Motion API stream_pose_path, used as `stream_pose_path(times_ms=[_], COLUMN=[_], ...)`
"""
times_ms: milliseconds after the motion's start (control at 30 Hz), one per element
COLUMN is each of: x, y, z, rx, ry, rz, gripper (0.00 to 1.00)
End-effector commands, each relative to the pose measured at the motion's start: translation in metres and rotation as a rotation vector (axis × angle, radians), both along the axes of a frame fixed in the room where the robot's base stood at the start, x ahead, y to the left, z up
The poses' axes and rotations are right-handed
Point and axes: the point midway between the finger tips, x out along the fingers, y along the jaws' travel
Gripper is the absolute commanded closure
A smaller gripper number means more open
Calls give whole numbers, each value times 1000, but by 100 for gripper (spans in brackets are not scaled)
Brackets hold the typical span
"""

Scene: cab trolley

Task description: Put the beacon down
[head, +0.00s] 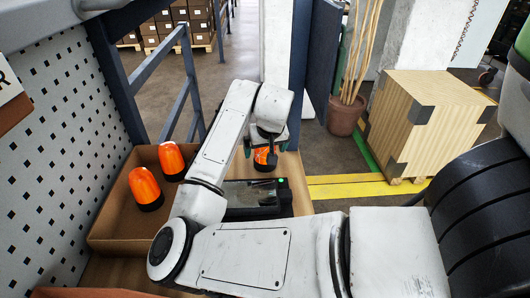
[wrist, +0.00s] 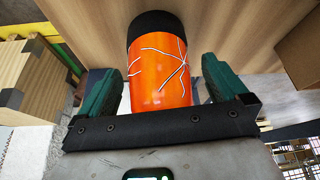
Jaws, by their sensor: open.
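The orange beacon (head: 265,160) with a black base stands on a wooden surface beyond the dark tray-like object. In the wrist view the beacon (wrist: 158,88) lies between the two green fingers, with thin white crack-like lines on its orange lens and its black base at the far end. My gripper (head: 266,146) is open around it. In the wrist view my gripper (wrist: 160,70) has a small gap showing on each side of the beacon. The base appears to rest on the wood.
A cardboard box (head: 107,238) at left holds two more orange beacons (head: 145,188). A dark tray-like object (head: 290,199) lies just in front of the beacon. A perforated panel (head: 62,140) bounds the left. A wooden crate (head: 425,115) and a plant pot (head: 345,116) stand on the floor at right.

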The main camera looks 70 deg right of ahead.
Motion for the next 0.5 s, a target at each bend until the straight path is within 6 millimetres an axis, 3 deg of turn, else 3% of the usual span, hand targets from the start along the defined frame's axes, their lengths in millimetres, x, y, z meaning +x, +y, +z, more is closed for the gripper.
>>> stream_pose_path(times_ms=[233, 500], x=[1, 0], y=[-1, -1], z=[-2, -2], rx=[0, 0], ry=[0, 0], rz=[0, 0], gripper=[0, 25])
